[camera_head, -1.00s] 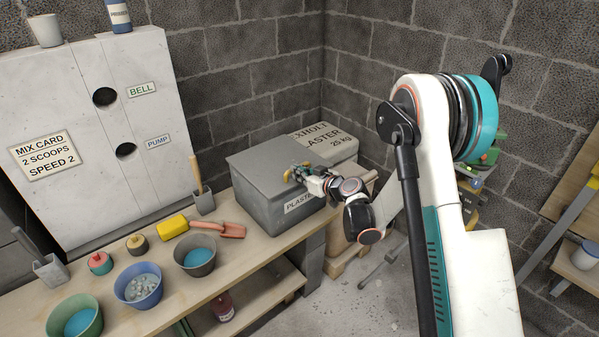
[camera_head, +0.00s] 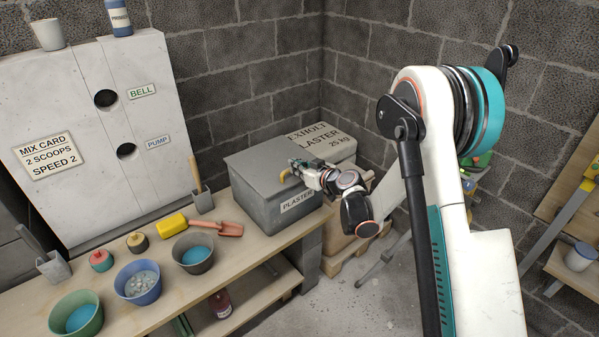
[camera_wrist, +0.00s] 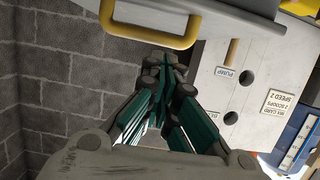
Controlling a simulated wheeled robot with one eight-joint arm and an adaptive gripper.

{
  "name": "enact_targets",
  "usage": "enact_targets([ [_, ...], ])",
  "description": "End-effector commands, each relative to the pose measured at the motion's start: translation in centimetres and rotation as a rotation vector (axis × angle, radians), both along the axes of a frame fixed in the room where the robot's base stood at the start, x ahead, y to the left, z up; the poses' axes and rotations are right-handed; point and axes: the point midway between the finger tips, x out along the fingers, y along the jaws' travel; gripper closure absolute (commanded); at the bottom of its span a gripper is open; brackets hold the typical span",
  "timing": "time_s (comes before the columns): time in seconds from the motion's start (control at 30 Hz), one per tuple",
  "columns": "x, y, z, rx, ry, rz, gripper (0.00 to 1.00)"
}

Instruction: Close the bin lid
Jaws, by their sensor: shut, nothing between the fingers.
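The grey plaster bin (camera_head: 283,214) stands at the right end of the bench. Its lid (camera_head: 262,165) looks down flat on the bin in the head view; I cannot tell whether a thin gap is left. A yellow handle (camera_head: 285,175) sits at the lid's front edge and shows large at the top of the wrist view (camera_wrist: 150,36). My gripper (camera_head: 298,165) is at the lid's front edge, close beside the handle. In the wrist view its fingers (camera_wrist: 166,72) are together and empty, just below the handle's bar. I cannot tell whether they touch it.
A plaster bag (camera_head: 325,144) stands behind the bin. A pale cabinet (camera_head: 90,140) stands at the back left.

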Motion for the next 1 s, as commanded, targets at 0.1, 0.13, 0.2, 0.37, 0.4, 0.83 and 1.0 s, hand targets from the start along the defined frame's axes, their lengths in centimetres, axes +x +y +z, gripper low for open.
enact_targets([
  [0.1,-1.0,-0.8,-1.4,0.001,-0.001,-0.002,1.00],
  [0.13,-1.3,-1.0,-1.8,0.002,0.000,-0.002,1.00],
  [0.2,-2.0,-1.4,-2.9,0.002,0.000,-0.002,1.00],
  [0.37,-3.7,-2.6,-5.4,0.002,-0.001,-0.003,1.00],
  [0.4,-4.1,-2.8,-5.9,0.003,0.000,-0.003,1.00],
  [0.83,-5.3,-3.5,-7.6,0.002,-0.001,-0.002,1.00],
  [1.0,-5.4,-3.5,-6.4,0.000,0.014,-0.002,1.00],
])
